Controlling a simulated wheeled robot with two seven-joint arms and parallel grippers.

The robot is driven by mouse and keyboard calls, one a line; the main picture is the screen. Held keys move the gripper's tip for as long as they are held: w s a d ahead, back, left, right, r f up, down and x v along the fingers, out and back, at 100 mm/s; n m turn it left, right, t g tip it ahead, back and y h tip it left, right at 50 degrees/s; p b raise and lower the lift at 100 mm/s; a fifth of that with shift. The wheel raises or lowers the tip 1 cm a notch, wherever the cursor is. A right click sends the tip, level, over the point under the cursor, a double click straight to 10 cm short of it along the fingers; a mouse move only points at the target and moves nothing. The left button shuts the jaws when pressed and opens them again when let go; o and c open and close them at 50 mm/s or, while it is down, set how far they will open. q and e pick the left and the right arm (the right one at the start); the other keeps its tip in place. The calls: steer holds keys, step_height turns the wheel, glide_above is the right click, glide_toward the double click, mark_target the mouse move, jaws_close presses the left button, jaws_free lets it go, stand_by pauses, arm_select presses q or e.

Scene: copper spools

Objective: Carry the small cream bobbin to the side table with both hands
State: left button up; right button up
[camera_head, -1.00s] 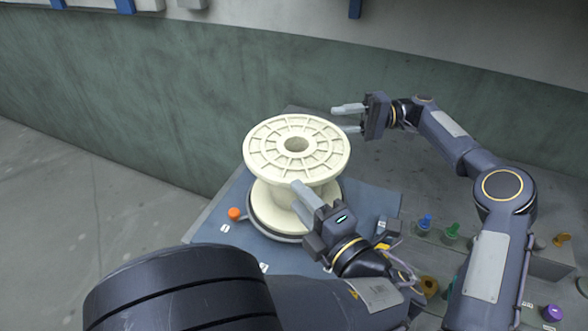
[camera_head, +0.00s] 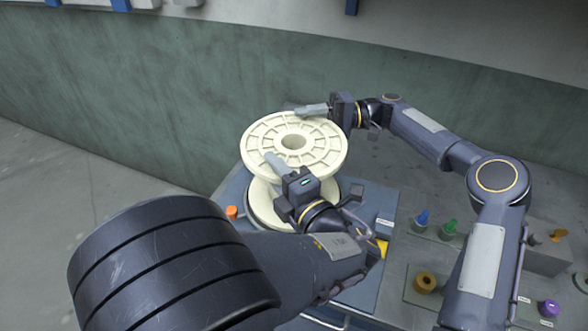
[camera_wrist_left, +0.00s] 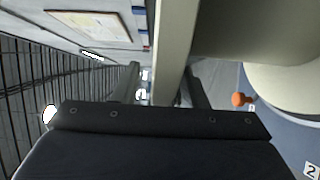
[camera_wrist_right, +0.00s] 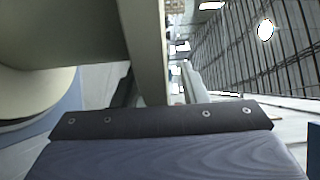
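The cream bobbin (camera_head: 262,152) stands upright on a round grey base on a blue-topped stand (camera_head: 232,190). My left gripper (camera_head: 277,163) is at the near side of its top flange, one finger above it. My right gripper (camera_head: 314,111) is at the far right side, one finger also over the flange. In the left wrist view the flange edge (camera_wrist_left: 174,45) passes between my left fingers (camera_wrist_left: 162,88), with a gap on one side. In the right wrist view the flange edge (camera_wrist_right: 146,45) lies between my right fingers (camera_wrist_right: 158,88), also with a gap. The lower fingers are largely hidden.
An orange knob (camera_head: 232,212) sits at the stand's left. On the right, a grey bench holds a blue peg (camera_head: 421,221), a green peg (camera_head: 448,228), a brown ring (camera_head: 425,282) and a purple knob (camera_head: 548,308). A green-grey wall rises behind; open floor (camera_head: 60,220) lies left.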

arm_select(q)
jaws_close()
arm_select(e)
jaws_close()
steer(key=shift+r, duration=0.1)
